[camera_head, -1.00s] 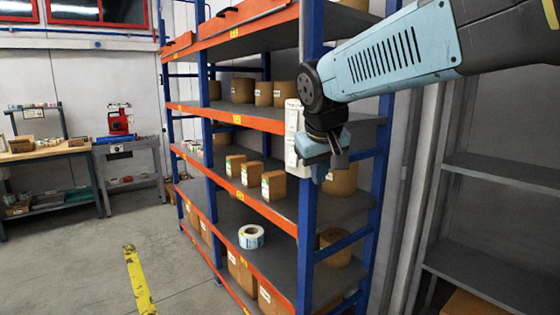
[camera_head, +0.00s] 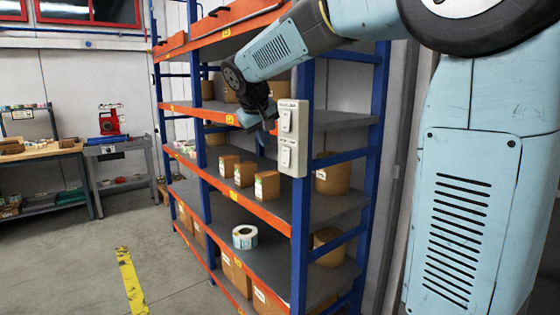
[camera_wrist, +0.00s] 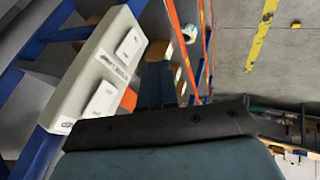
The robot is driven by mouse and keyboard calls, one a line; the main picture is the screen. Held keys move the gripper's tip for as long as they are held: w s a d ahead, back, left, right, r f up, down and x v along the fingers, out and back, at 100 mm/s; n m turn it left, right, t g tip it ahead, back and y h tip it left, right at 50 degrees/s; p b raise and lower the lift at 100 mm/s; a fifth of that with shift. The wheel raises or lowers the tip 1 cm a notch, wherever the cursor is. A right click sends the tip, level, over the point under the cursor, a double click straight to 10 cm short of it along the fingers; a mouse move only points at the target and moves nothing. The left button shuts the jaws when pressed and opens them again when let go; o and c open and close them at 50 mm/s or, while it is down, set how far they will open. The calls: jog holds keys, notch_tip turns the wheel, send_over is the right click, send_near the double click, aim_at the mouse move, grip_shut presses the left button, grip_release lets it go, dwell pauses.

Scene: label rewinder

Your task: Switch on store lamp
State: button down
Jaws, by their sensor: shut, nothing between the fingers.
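A white switch plate (camera_head: 293,137) is fixed on the blue front upright of the shelving. My gripper (camera_head: 268,122) is shut and empty, just left of the plate, level with the upper rocker. In the wrist view the plate (camera_wrist: 78,72) lies tilted at the left with both rockers visible, and my gripper (camera_wrist: 157,88) is to its right. Contact with the plate is not visible.
The blue and orange shelving (camera_head: 345,120) holds several cartons and a label roll (camera_head: 245,237). A workbench (camera_head: 40,155) and a stand with a red device (camera_head: 113,122) are at the far left. The floor (camera_head: 75,250) between is clear, with a yellow stripe.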

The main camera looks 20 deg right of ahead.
aim_at(283, 163)
dwell(0.3)
jog(key=shift+w+d+f, duration=1.05)
jog(key=shift+w+f, duration=0.05)
jog(key=shift+f, duration=0.3)
jog(key=shift+w+d+f, duration=1.05)
jog(key=shift+w+f, duration=0.1)
jog(key=shift+f, duration=0.3)
jog(key=shift+w+d+f, duration=1.05)
jog(key=shift+w+f, duration=0.05)
jog(key=shift+f, duration=0.3)
jog(key=shift+w+d+f, duration=0.15)
jog(key=shift+d+f, duration=0.05)
jog(key=shift+d, duration=0.15)
jog(key=shift+r, duration=0.15)
jog(key=shift+r, duration=0.7)
